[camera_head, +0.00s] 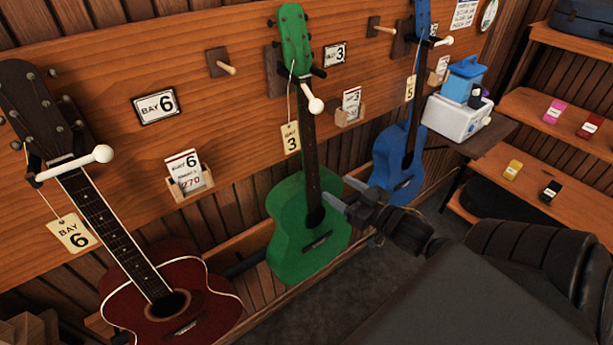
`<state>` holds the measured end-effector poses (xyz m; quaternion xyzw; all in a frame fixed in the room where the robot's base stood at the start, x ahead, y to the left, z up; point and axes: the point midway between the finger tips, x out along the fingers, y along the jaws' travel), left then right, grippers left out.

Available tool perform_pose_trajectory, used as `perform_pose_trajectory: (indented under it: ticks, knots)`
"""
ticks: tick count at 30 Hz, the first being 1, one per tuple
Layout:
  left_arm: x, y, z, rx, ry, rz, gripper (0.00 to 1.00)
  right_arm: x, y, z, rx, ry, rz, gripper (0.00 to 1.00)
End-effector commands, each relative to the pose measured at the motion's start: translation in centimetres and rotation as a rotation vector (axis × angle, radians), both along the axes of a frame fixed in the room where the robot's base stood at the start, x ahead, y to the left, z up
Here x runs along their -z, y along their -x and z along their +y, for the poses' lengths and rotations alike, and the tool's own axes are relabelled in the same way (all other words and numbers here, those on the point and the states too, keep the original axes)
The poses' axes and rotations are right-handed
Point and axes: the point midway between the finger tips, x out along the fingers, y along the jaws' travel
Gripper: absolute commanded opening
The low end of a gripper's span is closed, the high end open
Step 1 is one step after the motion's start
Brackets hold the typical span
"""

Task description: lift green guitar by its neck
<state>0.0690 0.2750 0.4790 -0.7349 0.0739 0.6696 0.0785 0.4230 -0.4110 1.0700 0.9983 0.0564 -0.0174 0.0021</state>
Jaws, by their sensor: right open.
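The green guitar (291,231) hangs upright on the wooden wall board, its neck (307,150) running up to a green headstock (294,38). A dark hanger with a white-knobbed peg (314,100) sits around the top of its neck. A "BAY 3" tag (290,138) hangs beside the neck. My right gripper (340,190) comes in from the right with its jaws open and empty. My left gripper is not in view.
A red guitar (190,310) hangs at left and a blue guitar (398,165) at right. Card holders (190,180) and bare pegs (222,66) stick out from the board. A white box (452,118) stands on a small shelf. Shelves (560,150) fill the right side.

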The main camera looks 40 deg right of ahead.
Motion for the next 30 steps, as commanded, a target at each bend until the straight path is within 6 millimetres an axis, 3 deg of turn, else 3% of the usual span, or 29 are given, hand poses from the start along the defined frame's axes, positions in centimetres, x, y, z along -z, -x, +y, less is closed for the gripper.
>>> perform_pose_trajectory:
  ticks: [1, 4, 8, 19, 26, 30]
  knots:
    - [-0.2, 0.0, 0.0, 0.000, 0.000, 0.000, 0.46, -1.3, 0.1, 0.5, -0.016, -0.005, -0.016, 0.65]
    - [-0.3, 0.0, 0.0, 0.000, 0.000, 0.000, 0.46, -2.3, 0.3, 1.0, -0.030, -0.013, -0.033, 0.65]
    - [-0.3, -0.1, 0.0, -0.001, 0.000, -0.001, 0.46, -2.5, 0.0, 1.1, -0.031, -0.014, -0.036, 0.65]
    - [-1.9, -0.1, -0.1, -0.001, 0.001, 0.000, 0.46, -2.6, -4.6, 1.7, -0.030, -0.013, -0.037, 0.65]
    - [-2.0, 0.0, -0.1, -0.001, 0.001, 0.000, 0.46, -2.4, -5.4, 1.8, -0.030, -0.013, -0.034, 0.65]
    - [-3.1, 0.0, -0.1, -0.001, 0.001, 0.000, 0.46, -3.0, -6.4, 1.8, -0.029, -0.013, -0.035, 0.65]
